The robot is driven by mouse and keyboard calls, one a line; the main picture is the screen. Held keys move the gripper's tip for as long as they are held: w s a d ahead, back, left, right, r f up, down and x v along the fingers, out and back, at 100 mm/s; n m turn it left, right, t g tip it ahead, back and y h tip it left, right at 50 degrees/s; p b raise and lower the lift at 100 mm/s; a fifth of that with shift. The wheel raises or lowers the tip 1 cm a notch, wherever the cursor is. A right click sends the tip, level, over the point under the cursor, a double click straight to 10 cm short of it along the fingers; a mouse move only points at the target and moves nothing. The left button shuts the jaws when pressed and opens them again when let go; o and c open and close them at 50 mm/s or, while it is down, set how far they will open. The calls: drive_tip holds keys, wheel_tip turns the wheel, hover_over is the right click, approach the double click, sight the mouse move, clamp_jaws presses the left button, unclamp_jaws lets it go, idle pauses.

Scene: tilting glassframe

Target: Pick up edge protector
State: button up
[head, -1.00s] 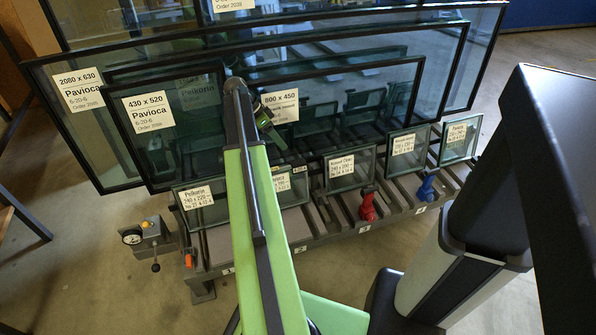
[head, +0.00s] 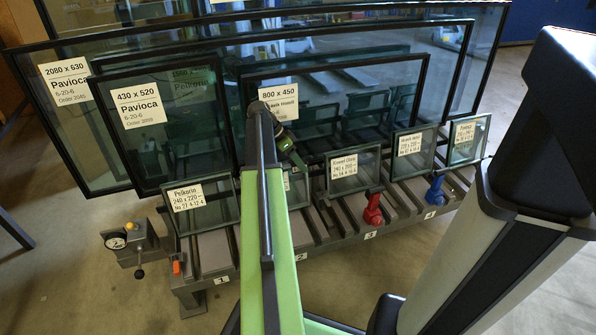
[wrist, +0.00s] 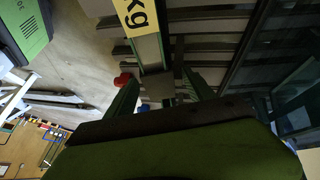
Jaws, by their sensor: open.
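No piece in view can be named as the edge protector with certainty. A red piece (head: 373,208) and a blue piece (head: 435,189) stand upright at the front of the glass rack (head: 215,256). A small orange piece (head: 177,266) is at the rack's left end. The red piece (wrist: 124,80) and a bit of the blue piece (wrist: 145,107) also show in the wrist view, partly behind a finger. My gripper (head: 291,154) is over the rack, left of the red piece, mostly hidden by my arm. In the wrist view my gripper (wrist: 163,92) is open, with nothing held between its fingers.
Small labelled panes, such as the Pelkorio pane (head: 213,207), stand along the rack's front. Large framed panes (head: 165,135) lean behind them, close to my gripper. A gauge unit (head: 132,243) stands at the left end. The floor in front is clear at left.

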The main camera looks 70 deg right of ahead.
drive_tip(key=shift+r, duration=0.1)
clamp_jaws()
idle(0.3)
wheel_tip(320, 180, up, 10)
drive_tip(key=p, duration=1)
drive_tip(key=shift+r, duration=0.1)
